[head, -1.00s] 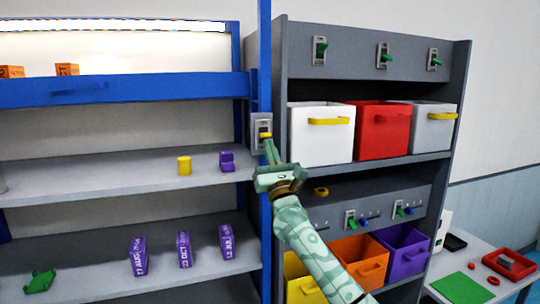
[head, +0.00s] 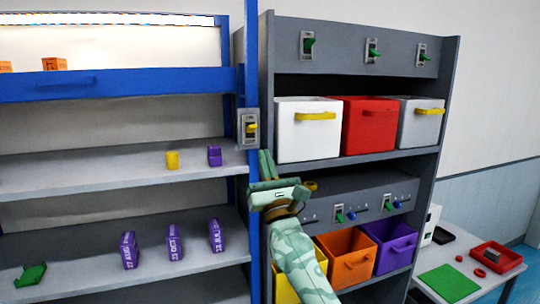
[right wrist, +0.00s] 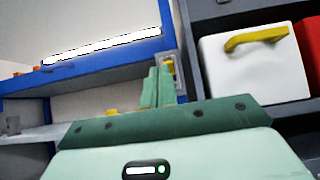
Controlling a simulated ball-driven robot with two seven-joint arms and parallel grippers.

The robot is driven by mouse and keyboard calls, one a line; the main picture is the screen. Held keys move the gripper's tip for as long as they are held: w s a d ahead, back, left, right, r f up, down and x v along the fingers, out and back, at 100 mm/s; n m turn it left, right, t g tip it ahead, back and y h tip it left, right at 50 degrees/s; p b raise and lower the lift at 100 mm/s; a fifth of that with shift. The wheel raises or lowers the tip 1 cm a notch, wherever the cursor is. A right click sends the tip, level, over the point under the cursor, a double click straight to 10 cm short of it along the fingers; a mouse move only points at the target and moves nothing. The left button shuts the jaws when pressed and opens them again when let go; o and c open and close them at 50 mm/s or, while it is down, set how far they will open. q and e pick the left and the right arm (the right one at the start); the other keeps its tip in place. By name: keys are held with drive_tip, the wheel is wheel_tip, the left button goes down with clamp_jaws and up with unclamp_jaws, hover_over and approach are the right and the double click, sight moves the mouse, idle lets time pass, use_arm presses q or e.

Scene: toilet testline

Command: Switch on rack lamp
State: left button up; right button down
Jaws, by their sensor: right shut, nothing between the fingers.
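The rack lamp (head: 110,19) is a long strip at the top of the blue rack and glows white. It also glows in the right wrist view (right wrist: 105,46). Its likely switch (head: 249,129) is a grey plate with a yellow lever on the rack's right blue post. My right gripper (head: 267,164) is shut and empty, a little below and right of the switch in the head view. In the right wrist view its fingers (right wrist: 158,88) partly cover the switch (right wrist: 169,68); contact cannot be told. My left gripper is not in view.
The grey cabinet (head: 448,80) at right has green-lever switches and white (head: 307,145), red (head: 368,138) and grey bins. Rack shelves hold a yellow cylinder (head: 172,160) and purple blocks (head: 174,241). A small table (head: 480,266) stands at far right.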

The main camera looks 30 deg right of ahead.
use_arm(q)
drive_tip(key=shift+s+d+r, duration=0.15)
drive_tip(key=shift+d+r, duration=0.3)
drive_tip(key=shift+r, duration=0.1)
use_arm(e)
drive_tip(key=shift+s+d+r, duration=0.1)
drive_tip(key=shift+s+r, duration=0.05)
drive_tip(key=shift+s, duration=0.45)
drive_tip(key=shift+s+d+r, duration=0.1)
drive_tip(key=shift+s, duration=0.5)
drive_tip(key=shift+s, duration=0.1)
